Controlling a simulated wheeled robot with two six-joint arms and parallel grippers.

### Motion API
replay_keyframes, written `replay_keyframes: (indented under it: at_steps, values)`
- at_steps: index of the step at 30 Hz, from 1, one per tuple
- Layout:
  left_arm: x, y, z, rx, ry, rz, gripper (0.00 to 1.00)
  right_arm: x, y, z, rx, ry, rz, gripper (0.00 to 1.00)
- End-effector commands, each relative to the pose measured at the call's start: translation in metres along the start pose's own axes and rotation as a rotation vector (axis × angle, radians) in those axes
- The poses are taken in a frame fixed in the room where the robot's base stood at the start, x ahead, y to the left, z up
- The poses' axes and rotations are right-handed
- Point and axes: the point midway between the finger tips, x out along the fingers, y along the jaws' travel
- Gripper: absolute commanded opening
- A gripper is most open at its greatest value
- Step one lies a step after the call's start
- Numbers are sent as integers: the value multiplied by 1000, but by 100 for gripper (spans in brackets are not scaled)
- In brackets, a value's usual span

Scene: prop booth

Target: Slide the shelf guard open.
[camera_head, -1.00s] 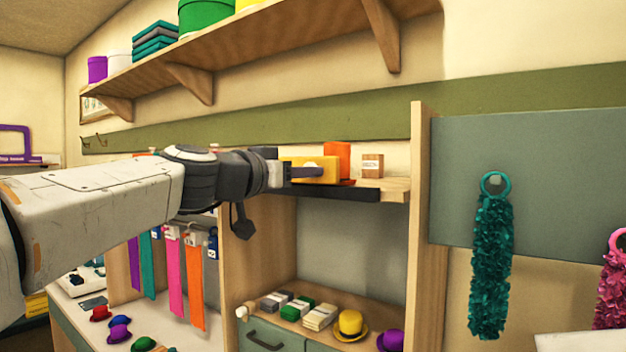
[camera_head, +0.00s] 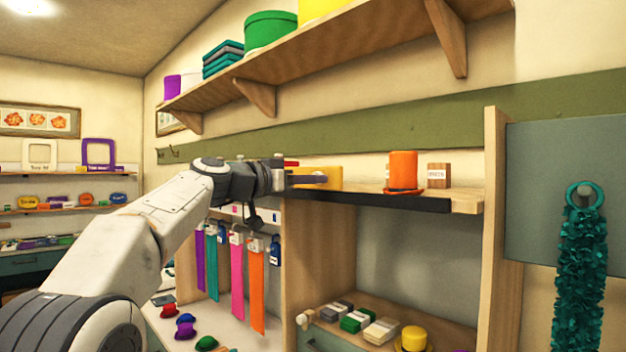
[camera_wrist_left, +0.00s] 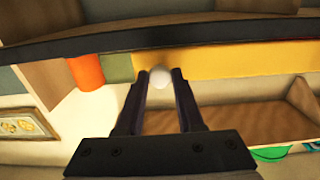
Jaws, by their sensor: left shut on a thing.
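The shelf guard, a yellow panel (camera_head: 334,174), stands along the front of the wooden shelf at its left part; it also shows in the left wrist view (camera_wrist_left: 230,64). My left gripper (camera_head: 312,179) reaches it from the left. In the left wrist view its two fingers (camera_wrist_left: 160,84) are shut on the pale round knob (camera_wrist_left: 159,76) of the guard. The guard's left part is hidden behind my gripper in the head view. My right gripper is in neither view.
An orange top hat (camera_head: 403,170) and a small wooden block (camera_head: 438,174) stand uncovered on the shelf (camera_head: 466,199) right of the guard. A dark strip (camera_head: 380,202) runs along its front edge. Upright wooden panels flank the bay; coloured ribbons (camera_head: 237,270) hang below left.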

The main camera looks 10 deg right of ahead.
Motion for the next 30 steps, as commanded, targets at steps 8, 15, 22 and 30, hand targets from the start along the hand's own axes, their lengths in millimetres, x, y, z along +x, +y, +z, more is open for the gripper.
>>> replay_keyframes:
  at_steps: [8, 15, 22, 30]
  values:
    - [0, 0, 0, 0, 1, 0, 66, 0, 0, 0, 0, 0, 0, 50]
    - [0, 1, 0, 0, 1, 0, 66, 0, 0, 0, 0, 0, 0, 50]
    - [-23, 0, 5, 2, 3, -3, 66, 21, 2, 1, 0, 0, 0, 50]
    - [-77, 0, 5, 3, 2, -4, 66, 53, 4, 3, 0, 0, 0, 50]
